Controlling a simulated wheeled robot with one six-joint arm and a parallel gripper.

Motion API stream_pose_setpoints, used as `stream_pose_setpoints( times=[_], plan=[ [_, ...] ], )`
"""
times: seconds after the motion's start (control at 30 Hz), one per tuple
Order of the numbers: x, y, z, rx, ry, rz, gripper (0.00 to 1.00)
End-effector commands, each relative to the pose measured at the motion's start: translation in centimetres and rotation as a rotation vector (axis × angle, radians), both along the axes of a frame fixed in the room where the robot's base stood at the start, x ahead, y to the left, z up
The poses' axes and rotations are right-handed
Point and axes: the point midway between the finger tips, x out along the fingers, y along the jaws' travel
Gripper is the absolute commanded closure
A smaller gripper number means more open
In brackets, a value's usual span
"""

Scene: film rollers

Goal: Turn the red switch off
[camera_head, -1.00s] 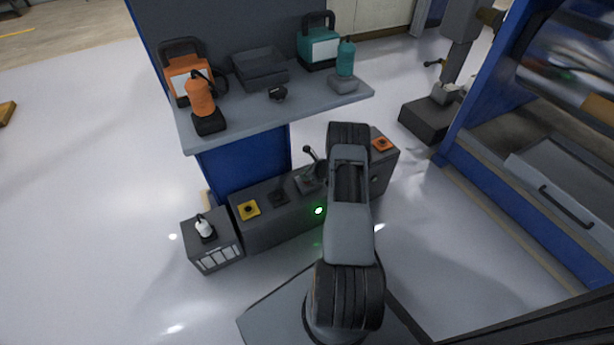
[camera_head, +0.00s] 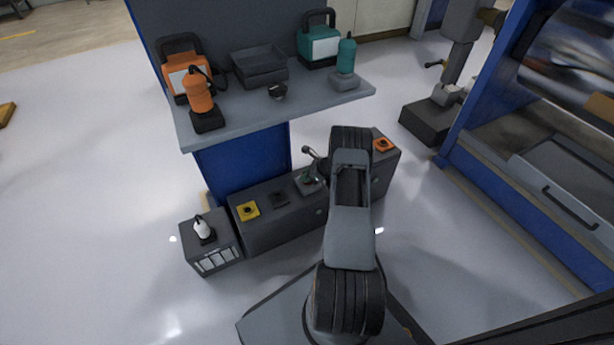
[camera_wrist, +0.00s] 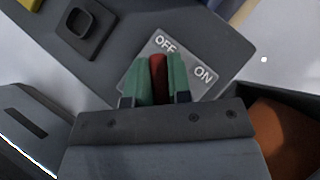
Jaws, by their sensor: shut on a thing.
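In the wrist view, a red switch (camera_wrist: 158,70) stands between the two green fingertips of my gripper (camera_wrist: 159,82), which is shut on it. The switch sits on a light plate (camera_wrist: 188,62) marked OFF and ON. The switch's base is hidden behind the fingers. The dark control box (camera_head: 285,222) shows to the left of my arm. A round light (camera_head: 318,211) on its front is dark.
A white-topped device (camera_head: 203,229) stands at the left. A grey shelf (camera_head: 240,120) with lanterns overhangs behind.

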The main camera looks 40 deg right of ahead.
Motion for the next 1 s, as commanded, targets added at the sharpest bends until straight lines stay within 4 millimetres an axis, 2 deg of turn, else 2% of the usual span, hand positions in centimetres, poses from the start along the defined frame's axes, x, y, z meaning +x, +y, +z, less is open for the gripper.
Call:
stream_pose_setpoints(
  times=[0.03,0.27,0.5,0.63,1.0],
  plan=[
    [0.0,0.1,0.0,0.001,-0.001,0.004,0.78],
    [0.0,0.0,0.0,-0.001,0.0,0.002,0.56],
    [0.0,0.0,0.1,-0.001,0.0,0.001,0.55],
    [-0.5,-0.5,0.8,-0.002,-0.001,-0.001,0.55],
    [-4.4,-3.5,6.0,0.0,-0.002,-0.001,0.55]
  ],
)
